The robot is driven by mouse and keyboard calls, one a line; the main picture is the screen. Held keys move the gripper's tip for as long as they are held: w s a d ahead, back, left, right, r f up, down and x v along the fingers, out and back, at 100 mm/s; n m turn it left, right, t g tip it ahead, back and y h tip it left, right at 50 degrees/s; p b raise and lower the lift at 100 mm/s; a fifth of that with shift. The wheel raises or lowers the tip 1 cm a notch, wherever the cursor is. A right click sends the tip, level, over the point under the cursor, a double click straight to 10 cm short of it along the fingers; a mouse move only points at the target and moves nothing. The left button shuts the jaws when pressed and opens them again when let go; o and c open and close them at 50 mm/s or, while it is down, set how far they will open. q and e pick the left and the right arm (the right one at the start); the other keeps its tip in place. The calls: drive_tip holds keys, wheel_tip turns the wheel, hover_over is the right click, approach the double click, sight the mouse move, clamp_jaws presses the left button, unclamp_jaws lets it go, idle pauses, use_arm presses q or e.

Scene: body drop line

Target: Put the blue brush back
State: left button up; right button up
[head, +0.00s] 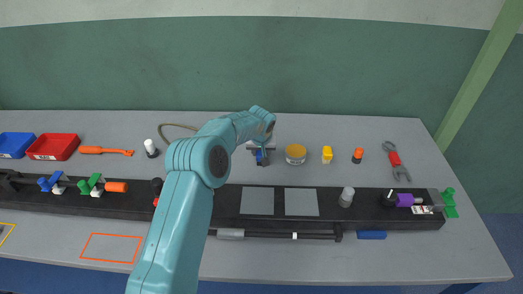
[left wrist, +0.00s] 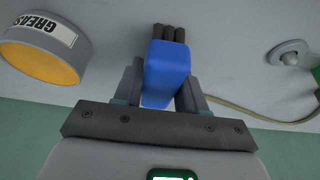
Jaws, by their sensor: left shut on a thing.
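My left gripper (head: 261,150) is at the back middle of the grey table, just behind the dark rail. It is shut on the blue brush (left wrist: 167,72), with one finger on each side of the blue body. Dark bristle-like stubs stick out of the brush's far end. In the head view only a small blue part of the brush (head: 262,158) shows beneath the gripper; my left arm hides the rest. Whether the brush touches the table cannot be told. My right gripper is not in view.
The grease tin (head: 295,154) stands close right of the gripper. The dark rail (head: 375,209) crosses the table. A red bin (head: 54,147) and a blue bin (head: 14,145) stand left.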

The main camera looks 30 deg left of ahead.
use_arm(q)
drive_tip(key=shift+f, duration=0.2)
drive_tip(key=o, duration=1)
drive_tip(key=shift+w+a+f, duration=0.1)
drive_tip(key=shift+r, duration=0.2)
drive_tip(key=shift+r+p, duration=0.3)
drive_tip(key=b+v, duration=0.2)
drive_tip(key=v, duration=0.8)
drive_tip(key=shift+v, duration=0.85)
